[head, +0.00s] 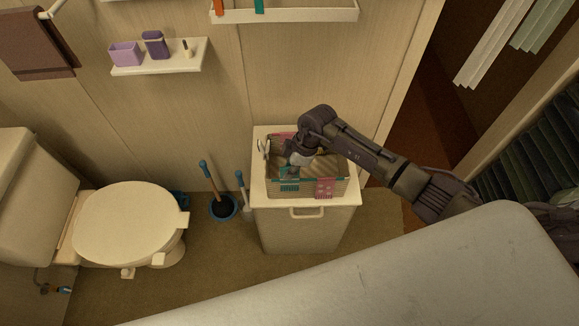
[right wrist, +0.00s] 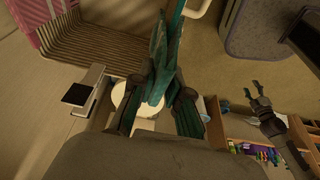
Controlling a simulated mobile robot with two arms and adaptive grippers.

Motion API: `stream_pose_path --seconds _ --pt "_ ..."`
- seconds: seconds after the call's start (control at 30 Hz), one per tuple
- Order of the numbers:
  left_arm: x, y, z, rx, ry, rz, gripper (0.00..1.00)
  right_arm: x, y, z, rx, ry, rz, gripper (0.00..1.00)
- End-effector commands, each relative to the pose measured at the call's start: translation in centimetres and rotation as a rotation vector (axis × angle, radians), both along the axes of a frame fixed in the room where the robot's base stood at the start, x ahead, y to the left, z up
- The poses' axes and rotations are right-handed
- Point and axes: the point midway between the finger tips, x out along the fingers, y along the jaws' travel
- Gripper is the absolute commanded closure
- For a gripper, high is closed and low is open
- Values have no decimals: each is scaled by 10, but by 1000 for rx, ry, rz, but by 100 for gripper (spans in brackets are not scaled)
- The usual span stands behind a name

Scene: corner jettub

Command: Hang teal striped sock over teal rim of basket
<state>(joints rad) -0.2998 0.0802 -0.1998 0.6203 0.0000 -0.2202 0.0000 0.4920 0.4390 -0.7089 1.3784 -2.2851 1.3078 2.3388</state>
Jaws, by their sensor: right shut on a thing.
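The basket (head: 335,187) is a woven, slatted box standing on a small white cabinet. Its brown slats also show in the right wrist view (right wrist: 92,50). My right gripper (head: 294,165) is over the left part of the basket, pointing down. It is shut on the teal striped sock (right wrist: 160,62), which lies long and narrow between the fingers (right wrist: 158,103). In the head view a teal patch (head: 289,187) shows at the basket's front rim below the gripper; I cannot tell whether it is sock or rim. My left gripper (right wrist: 255,90) shows only in the right wrist view, with its fingers apart and empty.
Pink cloth (head: 325,187) hangs over the basket's front rim. A wall shelf (head: 160,65) with purple containers is at upper left. A toilet (head: 125,225) and a plunger (head: 222,207) stand left of the cabinet (head: 305,232). A large pale surface (head: 400,280) fills the foreground.

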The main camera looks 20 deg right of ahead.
Motion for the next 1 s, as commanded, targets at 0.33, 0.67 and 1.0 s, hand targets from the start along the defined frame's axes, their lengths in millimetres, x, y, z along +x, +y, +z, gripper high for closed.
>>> stream_pose_path --seconds 0.33,0.67,1.0 --pt "0 0 -16 0 0 0 44 0 0 -27 1 0 0 100" --pt "0 0 -29 0 0 0 44 0 0 -49 0 0 0 100" --pt "0 0 -34 0 0 0 44 0 0 -58 1 0 0 100"
